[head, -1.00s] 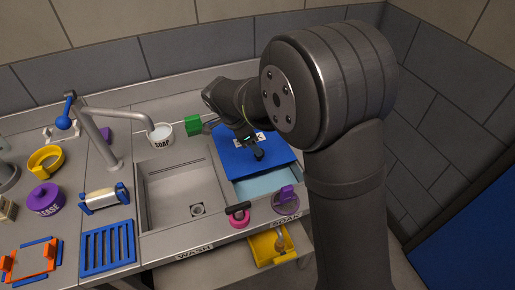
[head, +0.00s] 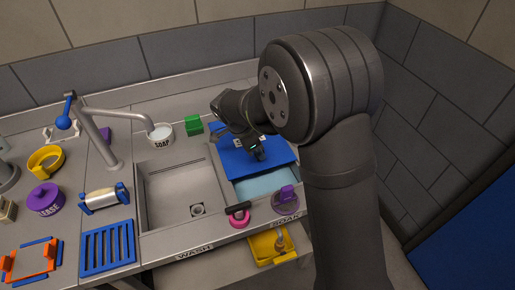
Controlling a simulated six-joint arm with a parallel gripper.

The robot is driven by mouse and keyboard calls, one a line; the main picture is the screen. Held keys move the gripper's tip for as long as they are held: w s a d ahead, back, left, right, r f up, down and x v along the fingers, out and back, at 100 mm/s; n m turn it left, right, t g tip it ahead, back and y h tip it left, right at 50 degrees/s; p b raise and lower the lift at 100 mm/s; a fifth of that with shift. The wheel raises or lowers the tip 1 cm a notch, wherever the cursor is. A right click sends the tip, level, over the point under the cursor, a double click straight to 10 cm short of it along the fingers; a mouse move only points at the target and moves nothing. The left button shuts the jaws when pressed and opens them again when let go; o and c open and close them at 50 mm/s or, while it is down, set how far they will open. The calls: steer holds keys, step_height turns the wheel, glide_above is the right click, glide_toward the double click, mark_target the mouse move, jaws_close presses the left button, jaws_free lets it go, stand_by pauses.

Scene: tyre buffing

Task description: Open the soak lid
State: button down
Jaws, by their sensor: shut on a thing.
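The soak lid (head: 231,160) is a flat blue panel over the back part of the soak basin at the right end of the counter. In front of its front edge, a strip of light blue soak water (head: 264,185) shows uncovered. My gripper (head: 257,155) is over the middle of the lid, shut on it, apparently at its handle. The handle is hidden by the fingers, and my arm covers the lid's back right part. I cannot tell whether the lid is tilted or lying flat.
An empty wash basin (head: 180,190) lies left of the soak basin. A green block (head: 193,124) and white soap cup (head: 162,134) stand behind. A pink-ringed tool (head: 239,216) and a purple-handled item (head: 286,200) sit at the front edge, above a yellow tray (head: 264,250).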

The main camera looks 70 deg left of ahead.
steer(key=a, duration=1.7)
steer(key=shift+a, duration=0.35)
steer(key=shift+r, duration=0.1)
steer(key=c, duration=1.1)
jaws_free()
steer(key=v, duration=1.7)
steer(key=shift+s+r, duration=0.1)
steer(key=x, duration=1.7)
steer(key=shift+f, duration=0.2)
